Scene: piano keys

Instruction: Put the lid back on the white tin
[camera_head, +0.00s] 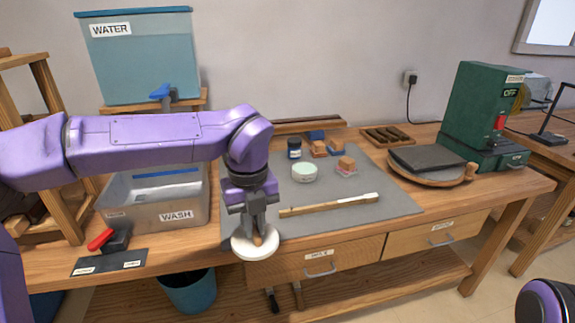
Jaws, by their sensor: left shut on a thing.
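A white round lid (242,249) with a small wooden-coloured knob is at the front edge of the bench. My left gripper (258,232) points down and is shut on the lid's knob. I cannot tell whether the lid touches the bench. The white tin (304,174) stands upright on the grey mat, behind and right of the lid, with a pale greenish top. Only a purple piece of my right arm shows at the lower right corner; its gripper is out of view.
A dark jar (294,149) and several stamp-like blocks (346,165) stand near the tin. A wash tub (152,205) is at left, a round board (440,178) at right.

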